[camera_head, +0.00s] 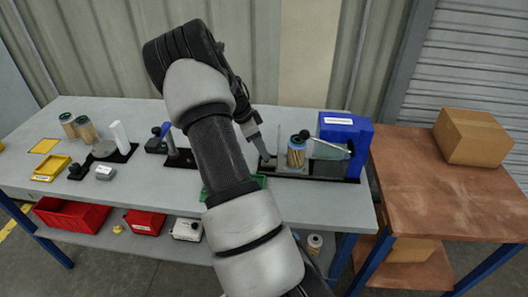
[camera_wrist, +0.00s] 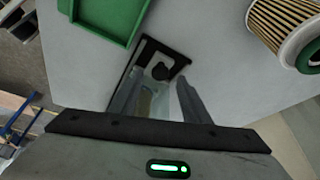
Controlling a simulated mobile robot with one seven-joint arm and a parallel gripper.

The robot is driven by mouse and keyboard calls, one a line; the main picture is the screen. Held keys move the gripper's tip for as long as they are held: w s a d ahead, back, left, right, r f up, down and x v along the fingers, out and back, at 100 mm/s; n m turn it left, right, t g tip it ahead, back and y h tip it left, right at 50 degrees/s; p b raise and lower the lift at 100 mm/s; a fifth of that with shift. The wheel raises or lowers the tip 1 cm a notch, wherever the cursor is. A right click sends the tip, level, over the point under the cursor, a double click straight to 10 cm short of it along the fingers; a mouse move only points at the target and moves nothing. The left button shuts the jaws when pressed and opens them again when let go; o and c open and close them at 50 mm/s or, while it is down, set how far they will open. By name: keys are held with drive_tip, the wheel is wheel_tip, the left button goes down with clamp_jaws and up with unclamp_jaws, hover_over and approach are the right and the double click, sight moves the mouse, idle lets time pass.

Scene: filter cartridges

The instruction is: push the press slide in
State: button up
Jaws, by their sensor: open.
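The press (camera_head: 345,133) has a blue body at the right end of the grey bench, on a black base. A filter cartridge (camera_head: 296,157) with a blue top stands upright at its left. My gripper (camera_head: 264,152) is at the left end of the press base, left of the cartridge. In the wrist view my gripper (camera_wrist: 159,82) is open, and a dark knob (camera_wrist: 162,72) on a black-framed end shows between and beyond the fingers. This seems to be the press slide's end; I cannot tell whether the fingers touch it.
A green tray (camera_wrist: 105,15) is close by, partly hidden by my arm in the head view. Black fixtures, two cartridges (camera_head: 78,127) and a yellow bin (camera_head: 51,168) stand further left. A brown table with a cardboard box (camera_head: 472,137) adjoins at right.

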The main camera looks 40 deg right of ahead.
sight(301, 154)
drive_tip(key=shift+x, duration=1.2)
clamp_jaws()
drive_tip(key=s+d+b, duration=0.1)
drive_tip(key=s+d, duration=0.1)
drive_tip(key=s, duration=0.1)
drive_tip(key=s+d+b, duration=0.1)
drive_tip(key=s+d, duration=0.2)
drive_tip(key=s+d+b, duration=0.1)
drive_tip(key=s+d, duration=0.1)
drive_tip(key=s, duration=0.1)
drive_tip(key=shift+s+d, duration=0.15)
drive_tip(key=shift+d, duration=0.05)
drive_tip(key=shift+s+d+r, duration=0.1)
drive_tip(key=shift+s+d, duration=0.1)
drive_tip(key=shift+s, duration=0.05)
unclamp_jaws()
